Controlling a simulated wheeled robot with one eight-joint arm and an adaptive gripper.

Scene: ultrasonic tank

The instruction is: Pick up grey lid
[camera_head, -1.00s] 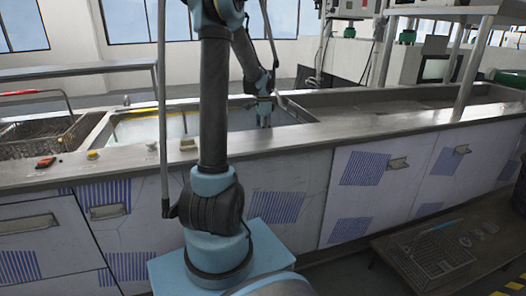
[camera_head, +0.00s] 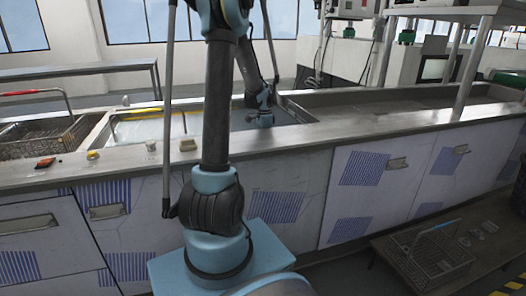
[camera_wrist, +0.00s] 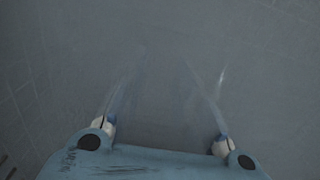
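I cannot make out a grey lid for certain. A pale blue-grey surface with a yellow bar (camera_head: 137,111) shows in the tank opening left of my arm in the head view, and my arm hides part of it. My gripper (camera_head: 264,119) is low in the right part of the tank opening and looks small and tilted there. In the wrist view my gripper (camera_wrist: 166,85) has its finger bases wide apart, with faint, blurred fingers reaching forward. A plain grey surface fills the view ahead. I see nothing held between the fingers.
A wire-mesh basket (camera_head: 45,138) with a red handle sits in the left basin. Small knobs (camera_head: 187,145) and an orange-red item (camera_head: 45,162) are on the front rim. A grey worktop (camera_head: 400,97) runs right. A low table (camera_head: 390,262) with a crate stands front right.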

